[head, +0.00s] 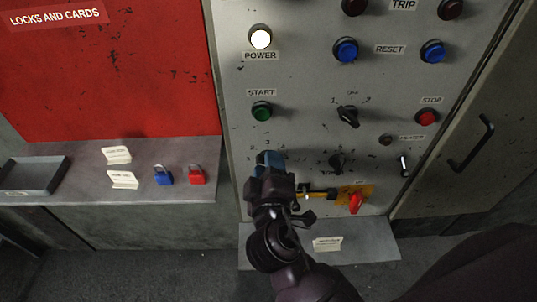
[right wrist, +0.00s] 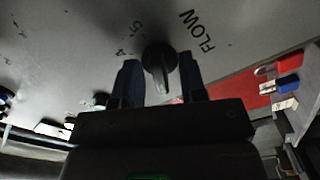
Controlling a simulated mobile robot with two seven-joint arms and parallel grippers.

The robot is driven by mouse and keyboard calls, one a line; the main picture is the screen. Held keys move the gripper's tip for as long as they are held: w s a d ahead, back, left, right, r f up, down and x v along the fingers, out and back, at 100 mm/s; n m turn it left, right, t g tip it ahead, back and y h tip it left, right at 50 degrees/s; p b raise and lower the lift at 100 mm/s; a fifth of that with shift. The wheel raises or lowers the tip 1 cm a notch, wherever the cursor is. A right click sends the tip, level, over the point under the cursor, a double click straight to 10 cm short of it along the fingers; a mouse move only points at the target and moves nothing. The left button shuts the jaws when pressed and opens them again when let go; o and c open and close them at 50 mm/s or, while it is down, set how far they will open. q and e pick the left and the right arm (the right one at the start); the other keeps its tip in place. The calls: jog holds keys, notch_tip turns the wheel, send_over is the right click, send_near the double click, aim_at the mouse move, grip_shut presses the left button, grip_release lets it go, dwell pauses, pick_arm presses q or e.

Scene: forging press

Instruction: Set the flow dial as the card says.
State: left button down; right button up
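The flow dial (right wrist: 160,60) is a dark round knob with a raised grip bar on the grey panel, beside the printed word FLOW and the numbers 4 and 5. I cannot tell surely which number it points at. My right gripper (head: 270,160) is at the panel's lower left in the head view and hides the dial there. In the right wrist view the right gripper (right wrist: 160,82) is open, one finger on each side of the dial, with no clear grip on it. A white card (head: 327,243) stands on the ledge below the panel; its text is too small to read. My left gripper is out of view.
Close to the gripper are the green start button (head: 262,111), a small black knob (head: 337,162) and a red handle on a yellow plate (head: 356,202). The left shelf holds two cards (head: 117,155), a blue padlock (head: 163,175), a red padlock (head: 196,174) and a grey tray (head: 60,178).

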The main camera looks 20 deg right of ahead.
jog(key=shift+w, duration=0.15)
grip_shut()
jog(key=shift+n, duration=0.3)
jog(key=n, duration=0.3)
jog(key=shift+n, duration=0.3)
jog(key=shift+r+n, duration=0.1)
jog(key=shift+n, duration=1.7)
